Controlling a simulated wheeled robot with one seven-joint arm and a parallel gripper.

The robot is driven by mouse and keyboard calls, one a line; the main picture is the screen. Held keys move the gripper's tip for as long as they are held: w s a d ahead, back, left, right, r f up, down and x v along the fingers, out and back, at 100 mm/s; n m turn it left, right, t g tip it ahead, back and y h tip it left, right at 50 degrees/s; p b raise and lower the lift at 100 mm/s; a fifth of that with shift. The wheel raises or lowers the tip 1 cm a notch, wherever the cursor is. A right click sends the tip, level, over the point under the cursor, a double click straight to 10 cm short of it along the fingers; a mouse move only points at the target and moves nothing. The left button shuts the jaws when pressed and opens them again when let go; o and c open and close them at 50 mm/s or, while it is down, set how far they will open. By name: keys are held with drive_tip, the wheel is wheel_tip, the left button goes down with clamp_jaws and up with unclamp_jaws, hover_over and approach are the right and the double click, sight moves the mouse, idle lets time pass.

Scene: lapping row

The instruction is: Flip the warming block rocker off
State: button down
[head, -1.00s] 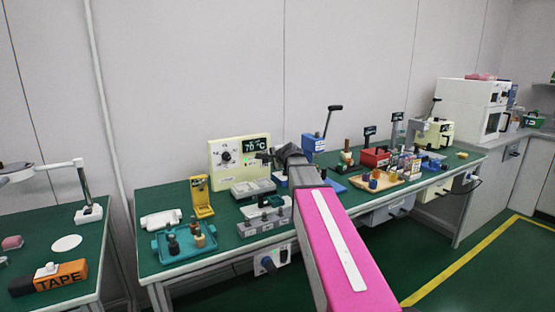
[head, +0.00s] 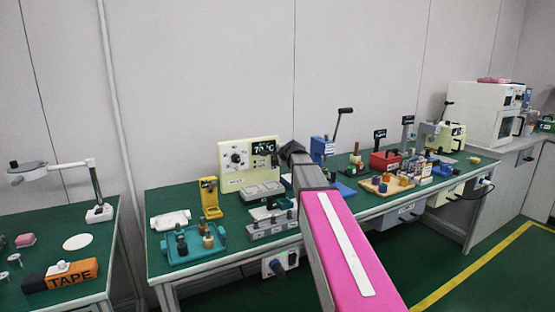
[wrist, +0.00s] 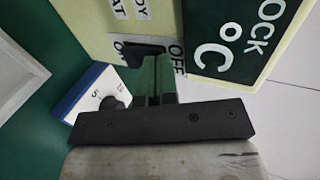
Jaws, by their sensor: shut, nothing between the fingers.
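The warming block (head: 232,174) is a pale yellow upright box with a dial and a dark display at the back of the green bench. In the wrist view its pale face (wrist: 92,22) carries the dark rocker (wrist: 138,52), between a partly covered label on the left and the OFF label on the right. My gripper (wrist: 157,66) is shut and empty, its fingertips right at the rocker. Whether they touch it, and which way it is tilted, I cannot tell. In the head view my gripper (head: 279,156) is small and dark in front of the block's right side, and the rocker is hidden.
A grey block (head: 262,190) sits before the warming block. A blue lever press (head: 322,149) stands to its right and a yellow stand (head: 209,198) to its left. A white and blue timer-like item (wrist: 90,92) lies close beside my gripper in the wrist view.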

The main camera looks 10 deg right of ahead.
drive_tip(key=shift+r, duration=0.1)
drive_tip(key=shift+r, duration=0.7)
drive_tip(key=r+v, duration=0.1)
drive_tip(key=v, duration=1.2)
